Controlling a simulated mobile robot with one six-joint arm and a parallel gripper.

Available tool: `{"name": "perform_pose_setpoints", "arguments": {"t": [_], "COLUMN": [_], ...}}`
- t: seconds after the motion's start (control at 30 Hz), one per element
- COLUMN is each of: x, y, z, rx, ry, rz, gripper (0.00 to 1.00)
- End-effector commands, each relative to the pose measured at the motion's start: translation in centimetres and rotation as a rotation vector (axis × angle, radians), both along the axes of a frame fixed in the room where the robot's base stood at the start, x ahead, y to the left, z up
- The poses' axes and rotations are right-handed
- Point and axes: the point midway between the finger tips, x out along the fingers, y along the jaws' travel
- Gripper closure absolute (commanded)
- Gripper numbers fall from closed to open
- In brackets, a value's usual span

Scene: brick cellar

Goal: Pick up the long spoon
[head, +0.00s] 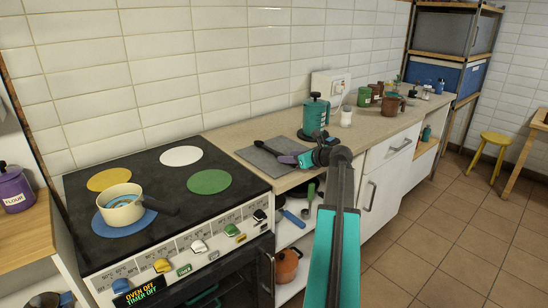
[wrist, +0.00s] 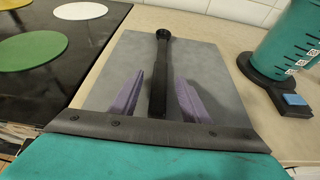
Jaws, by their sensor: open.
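The long spoon (wrist: 160,60) is black and lies on a grey mat (wrist: 205,65) on the counter. Its round head points away from me in the wrist view. My gripper (wrist: 160,80) is open, with one purple finger on each side of the spoon's handle. I cannot tell how high the fingers are above the mat. In the head view the spoon (head: 264,147) points to the upper left, and my gripper (head: 288,159) is at its right end.
A teal kettle-like container (head: 316,113) on a dark base stands just right of the mat. The stove (head: 150,185) is to the left, with a cream pot (head: 121,206) on its blue plate. Jars and mugs (head: 376,92) stand further along the counter.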

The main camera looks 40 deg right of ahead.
Motion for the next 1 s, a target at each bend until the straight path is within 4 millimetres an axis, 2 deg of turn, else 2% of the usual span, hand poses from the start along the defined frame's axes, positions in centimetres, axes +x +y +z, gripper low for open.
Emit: {"name": "perform_pose_setpoints", "arguments": {"t": [0.17,0.7,0.73,0.9,0.97,1.0], "x": [1.2,1.19,1.18,1.17,1.17,1.16], "y": [-0.14,-0.15,-0.16,-0.17,-0.17,-0.18], "z": [-0.52,-0.54,-0.53,-0.53,-0.53,-0.54], "rx": [0.0,0.0,0.0,0.0,0.0,0.0], "ry": [0.0,0.0,0.0,0.0,0.0,0.0], "rz": [-0.001,-0.002,-0.002,-0.002,-0.002,-0.002], "gripper": [0.58,0.58,0.59,0.88,0.98,1.0]}}
